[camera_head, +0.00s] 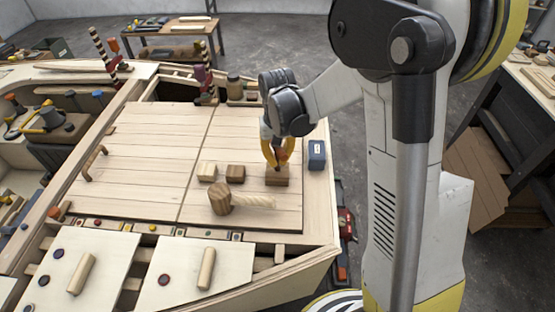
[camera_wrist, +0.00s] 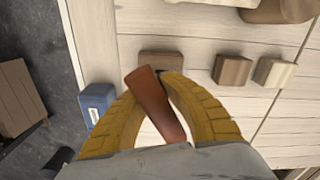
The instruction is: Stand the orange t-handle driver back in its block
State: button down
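The orange t-handle driver (camera_wrist: 155,102) shows in the wrist view as a rust-orange handle between my yellow fingers. My gripper (camera_wrist: 152,84) is shut on it; it also shows in the head view (camera_head: 278,163), pointing down just above a small brown wooden block (camera_head: 277,181). The block also shows in the wrist view (camera_wrist: 160,60), right beyond the handle, partly covered by the handle and fingers. The driver's shaft is hidden, so I cannot tell whether it sits in the block.
A wooden mallet (camera_head: 221,197) lies left and in front of the block. A dark wood cube (camera_head: 236,171) and a pale cube (camera_head: 207,170) stand to its left. A blue box (camera_head: 316,155) stands to its right near the deck edge. The planked deck (camera_head: 140,150) farther left is clear.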

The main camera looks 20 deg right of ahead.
jog(key=shift+f+b, duration=0.55)
jog(key=shift+f, duration=0.15)
jog(key=c, duration=1.5)
grip_release()
jog(key=shift+c, duration=0.2)
jog(key=shift+r, duration=0.1)
notch_tip(320, 180, up, 12)
jog(key=shift+f, duration=0.1)
